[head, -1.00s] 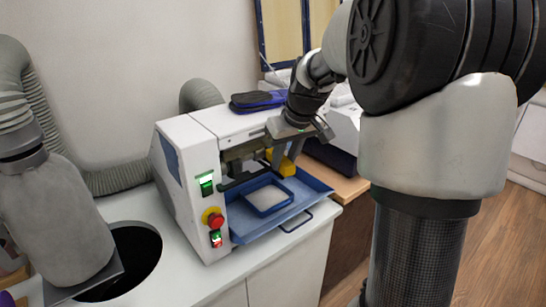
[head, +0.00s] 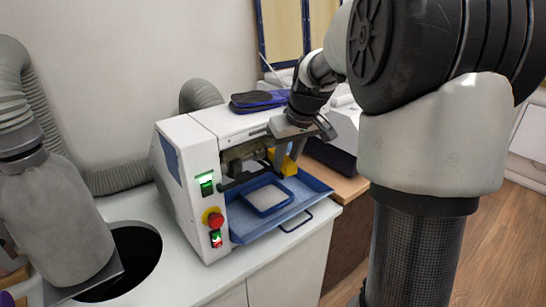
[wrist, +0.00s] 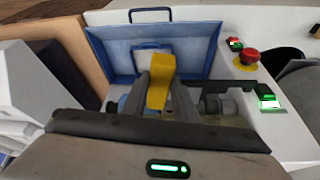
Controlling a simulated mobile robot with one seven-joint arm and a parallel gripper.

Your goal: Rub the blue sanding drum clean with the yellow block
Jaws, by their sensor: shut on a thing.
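My gripper (head: 281,156) reaches down into the front opening of the white sanding machine (head: 190,190). It is shut on the yellow block (head: 289,166), which also shows between my fingers in the wrist view (wrist: 158,82). A small piece of blue, seemingly the sanding drum (wrist: 123,102), shows just left of my fingers in the wrist view. Most of the drum is hidden behind my fingers and wrist. I cannot tell whether the block touches it. Grey rollers or shaft parts (wrist: 214,106) lie to the right of my fingers there.
A blue tray (head: 312,199) with a blue-rimmed frame (head: 266,211) extends from the machine's front. The red stop button (head: 215,220) and lit green switch (head: 206,184) are on its front panel. Dark blue insoles (head: 258,101) lie on top. A grey hose (head: 120,178) runs behind.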

